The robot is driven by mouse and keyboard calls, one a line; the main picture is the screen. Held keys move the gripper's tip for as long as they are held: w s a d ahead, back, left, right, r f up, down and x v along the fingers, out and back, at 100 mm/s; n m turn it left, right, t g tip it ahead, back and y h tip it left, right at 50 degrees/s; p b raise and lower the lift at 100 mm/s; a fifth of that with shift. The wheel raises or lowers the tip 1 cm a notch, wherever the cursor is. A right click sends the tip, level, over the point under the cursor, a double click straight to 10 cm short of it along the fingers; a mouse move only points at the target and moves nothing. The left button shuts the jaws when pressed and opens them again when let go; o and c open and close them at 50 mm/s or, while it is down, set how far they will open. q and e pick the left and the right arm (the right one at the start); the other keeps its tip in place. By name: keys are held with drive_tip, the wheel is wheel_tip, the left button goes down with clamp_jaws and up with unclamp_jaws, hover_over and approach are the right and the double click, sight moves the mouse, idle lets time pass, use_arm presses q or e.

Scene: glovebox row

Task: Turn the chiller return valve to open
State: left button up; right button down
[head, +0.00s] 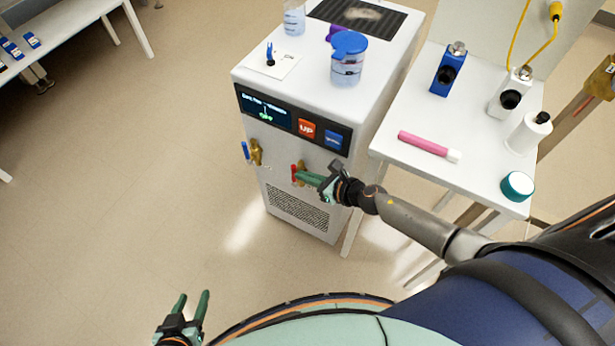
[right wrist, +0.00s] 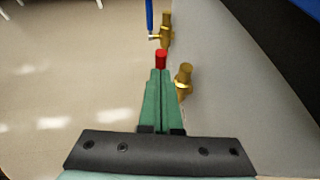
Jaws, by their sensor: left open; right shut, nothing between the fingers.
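The white chiller (head: 340,200) has two brass valves on its front. The right valve has a red handle (head: 294,174), partly hidden by my right gripper. Which valve is the return is not readable. My right gripper (head: 298,175) is shut and empty, its tips at the red handle. In the right wrist view the red handle end (right wrist: 161,59) shows just past the fingertips (right wrist: 160,73), beside its brass body (right wrist: 184,76). My left gripper (head: 192,295) is open and empty, low over the floor.
A blue-lidded jar (head: 347,68) and a beaker (head: 294,18) stand on the chiller. The floor (head: 120,180) left of the chiller is clear.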

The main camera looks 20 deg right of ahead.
drive_tip(key=shift+w+a+r, duration=0.2)
drive_tip(key=shift+w+r, duration=0.1)
idle(0.4)
drive_tip(key=shift+s+d+f, duration=0.1)
